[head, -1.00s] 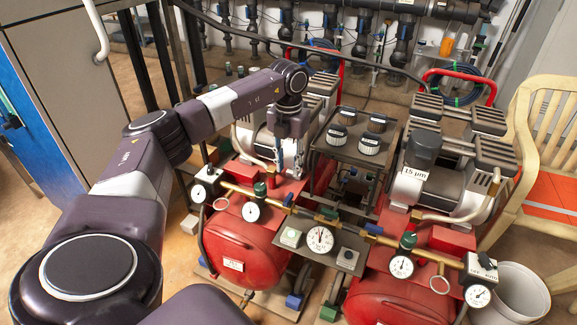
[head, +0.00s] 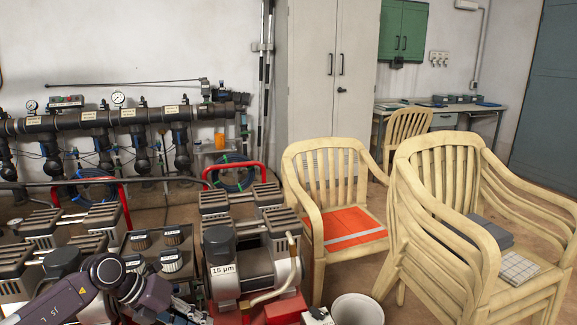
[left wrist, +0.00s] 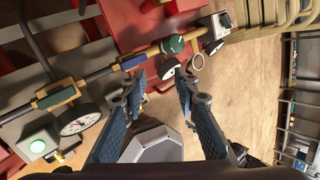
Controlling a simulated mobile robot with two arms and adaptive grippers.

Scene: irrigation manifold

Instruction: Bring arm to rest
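My left arm (head: 65,298) comes in at the lower left of the head view, low in front of the compressors. Its left gripper (head: 188,314) is at the bottom edge, partly cut off, near the compressor with the "15 µm" label (head: 222,271). In the left wrist view the two fingers of the left gripper (left wrist: 161,82) stand apart with nothing held between them. Beyond the fingertips are a brass pipe with a green knob (left wrist: 174,44) and gauges. My right gripper is in neither view.
A white bucket (head: 357,309) stands at the bottom centre. A pipe manifold (head: 85,122) runs along the back wall. Bare floor shows in the wrist view (left wrist: 245,90).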

